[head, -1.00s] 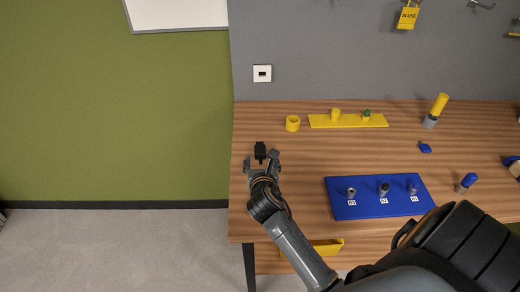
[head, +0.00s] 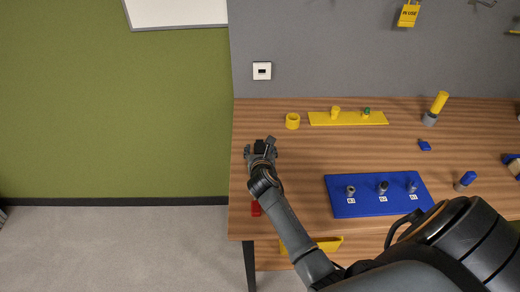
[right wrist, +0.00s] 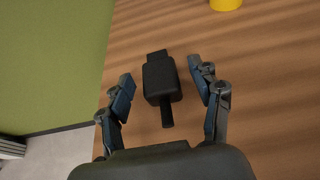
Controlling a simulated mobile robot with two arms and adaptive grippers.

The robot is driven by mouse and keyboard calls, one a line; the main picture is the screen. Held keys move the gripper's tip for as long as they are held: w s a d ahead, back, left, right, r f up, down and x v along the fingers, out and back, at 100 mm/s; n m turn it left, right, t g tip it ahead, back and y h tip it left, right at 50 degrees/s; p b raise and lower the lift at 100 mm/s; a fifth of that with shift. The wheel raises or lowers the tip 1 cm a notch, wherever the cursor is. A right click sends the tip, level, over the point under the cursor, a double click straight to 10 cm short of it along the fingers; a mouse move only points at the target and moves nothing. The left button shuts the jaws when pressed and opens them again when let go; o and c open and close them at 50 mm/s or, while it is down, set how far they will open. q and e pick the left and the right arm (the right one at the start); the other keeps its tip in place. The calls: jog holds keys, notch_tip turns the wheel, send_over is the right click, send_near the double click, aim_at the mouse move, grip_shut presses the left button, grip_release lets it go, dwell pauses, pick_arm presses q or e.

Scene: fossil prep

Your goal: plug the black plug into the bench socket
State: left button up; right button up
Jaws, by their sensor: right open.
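The black plug (right wrist: 160,80) lies on the wooden bench in the right wrist view, between the two open fingers of my right gripper (right wrist: 165,92). A gap shows on both sides of it. In the head view the plug (head: 259,146) is partly hidden by my right gripper (head: 261,150), at the bench's left side. The bench socket (head: 262,71) is a white square plate with a dark slot on the grey wall behind the bench. Nothing is in its slot. My left gripper is not in view.
A yellow ring (head: 293,121) and a yellow strip (head: 348,119) with pegs lie toward the back. A blue board (head: 345,208) with metal posts is at the right. A red object (head: 256,208) shows beside my arm.

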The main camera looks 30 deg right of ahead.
jog(key=c, duration=1.3)
jog(key=shift+o, duration=0.2)
notch_tip(320, 180, up, 2)
jog(key=shift+r, duration=0.25)
jog(key=s+d+r+b, duration=0.1)
jog(key=s+d+r, duration=0.2)
jog(key=s+r, duration=0.7)
jog(key=s, duration=0.3)
jog(key=shift+s+d+r, duration=0.25)
jog(key=shift+d, duration=0.15)
